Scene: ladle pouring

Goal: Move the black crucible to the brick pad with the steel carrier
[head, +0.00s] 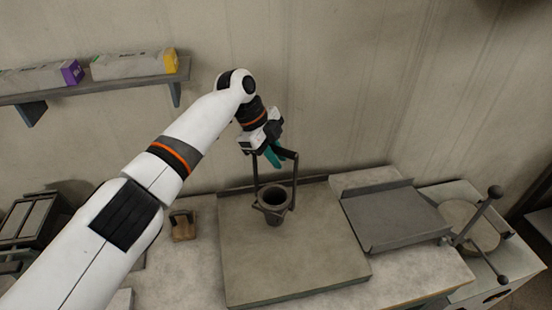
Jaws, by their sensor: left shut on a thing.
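The black crucible (274,215) is upright over the back part of a wide grey-beige slab (295,265). The steel carrier (256,176) is a dark frame with two upright legs. Its lower part is around the crucible near the rim. My left gripper (273,155), with teal fingers, is above the crucible and shut on the top of the carrier. Whether the crucible touches the slab or hangs just above it I cannot tell. No surface shows clear brick joints, so I cannot tell which one is the brick pad. My right gripper is not in view.
A dark shallow tray (390,218) is right of the slab. A round-topped stand with dark rods (470,222) is at the far right. A small brown block with a handle (184,230) is on the left. A wall shelf (130,82) holds boxes. The slab's front is clear.

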